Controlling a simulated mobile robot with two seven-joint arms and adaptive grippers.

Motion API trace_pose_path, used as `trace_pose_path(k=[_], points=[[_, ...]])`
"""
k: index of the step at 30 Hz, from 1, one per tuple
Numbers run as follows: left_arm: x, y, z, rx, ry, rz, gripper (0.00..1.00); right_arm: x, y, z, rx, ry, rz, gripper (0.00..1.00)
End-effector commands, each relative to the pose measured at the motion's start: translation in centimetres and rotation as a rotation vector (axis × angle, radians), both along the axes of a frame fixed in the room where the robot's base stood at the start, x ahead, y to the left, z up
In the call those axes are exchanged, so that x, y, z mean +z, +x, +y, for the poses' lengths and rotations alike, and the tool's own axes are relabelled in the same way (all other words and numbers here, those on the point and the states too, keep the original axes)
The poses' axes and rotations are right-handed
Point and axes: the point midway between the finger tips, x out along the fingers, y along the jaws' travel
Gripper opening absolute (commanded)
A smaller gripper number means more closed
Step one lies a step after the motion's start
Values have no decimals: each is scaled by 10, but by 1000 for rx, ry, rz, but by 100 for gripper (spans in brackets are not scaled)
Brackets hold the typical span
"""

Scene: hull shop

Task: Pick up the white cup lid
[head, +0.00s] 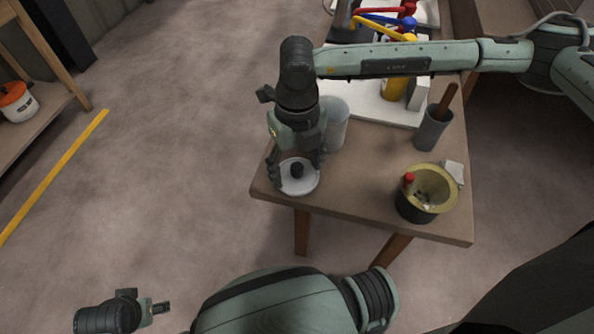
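A round white lid with a dark knob, which I take for the white cup lid (299,187), is at the left front corner of the wooden table (345,195). My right gripper (297,172) points down over it. Its fingers are spread apart, one at the left of the lid and one at the upper right. The fingers and palm hide the lid's far edge. I cannot tell whether they touch it. My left gripper (160,307) is low at the left of the view, over the floor and away from the table. Its finger opening is too small to tell.
A pale grey cylinder (335,125) stands just behind my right gripper. A grey cup with a brown stick (432,131), a dark pot with a brass-coloured rim (428,199) and a small white block (455,171) stand to the right. The table's front middle is clear.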

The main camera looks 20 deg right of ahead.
Motion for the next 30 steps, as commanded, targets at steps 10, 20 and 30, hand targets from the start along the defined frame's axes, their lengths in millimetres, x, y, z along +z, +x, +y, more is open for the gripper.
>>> trace_pose_path(k=[10, 20, 30], points=[[0, -2, 1, 2, 1, 3, 58, -2, -1, 0, 0, -2, 3, 35], [-1, -2, 1, 2, 1, 3, 58, -4, -2, -1, 0, -3, 7, 33], [-2, -2, 1, 1, 3, 6, 58, 8, -2, -1, -1, -4, 7, 0]])
